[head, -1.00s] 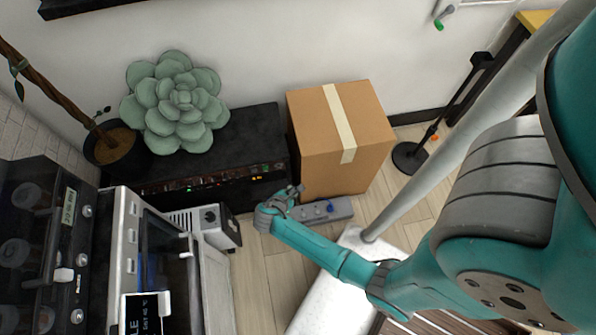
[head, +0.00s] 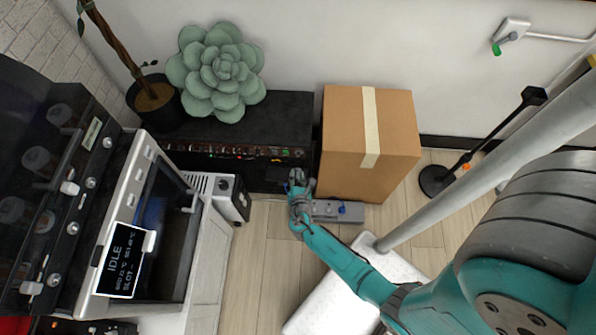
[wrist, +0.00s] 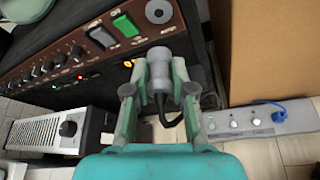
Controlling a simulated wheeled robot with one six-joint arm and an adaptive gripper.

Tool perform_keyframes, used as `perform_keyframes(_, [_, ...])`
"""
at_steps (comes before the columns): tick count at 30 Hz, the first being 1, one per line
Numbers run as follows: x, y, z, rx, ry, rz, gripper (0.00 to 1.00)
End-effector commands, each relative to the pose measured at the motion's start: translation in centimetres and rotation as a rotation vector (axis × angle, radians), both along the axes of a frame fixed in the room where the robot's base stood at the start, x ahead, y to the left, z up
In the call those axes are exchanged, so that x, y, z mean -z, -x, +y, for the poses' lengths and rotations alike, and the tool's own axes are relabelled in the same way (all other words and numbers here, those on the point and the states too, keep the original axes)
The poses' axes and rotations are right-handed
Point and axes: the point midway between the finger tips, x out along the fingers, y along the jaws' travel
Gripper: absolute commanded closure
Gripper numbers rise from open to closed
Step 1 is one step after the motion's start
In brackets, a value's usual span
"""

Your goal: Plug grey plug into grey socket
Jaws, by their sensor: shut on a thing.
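My gripper (wrist: 158,92) is shut on the grey plug (wrist: 159,72), with one finger on each side of it. A black cable runs down from the plug. The plug is in front of the lower right of the black unit's panel (wrist: 62,62), and I cannot tell whether it touches it. A yellow-ringed socket (wrist: 128,63) shows just left of the plug. In the head view my gripper (head: 299,184) is small, close to the front of the black unit (head: 285,125).
A grey power strip (wrist: 232,121) with a blue plug (wrist: 276,112) lies on the floor to the right. A cardboard box (head: 345,140) stands right of the black unit. A small white-grey box (head: 232,198) is on the left. A printer (head: 135,240) stands nearer left.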

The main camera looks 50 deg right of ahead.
Motion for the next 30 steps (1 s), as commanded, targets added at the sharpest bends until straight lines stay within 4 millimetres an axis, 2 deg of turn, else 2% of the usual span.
perform_keyframes(8, [0.0,-0.2,-0.3,0.002,0.000,-0.001,1.00])
perform_keyframes(30, [0.0,-3.4,-4.4,0.003,-0.001,-0.001,1.00])
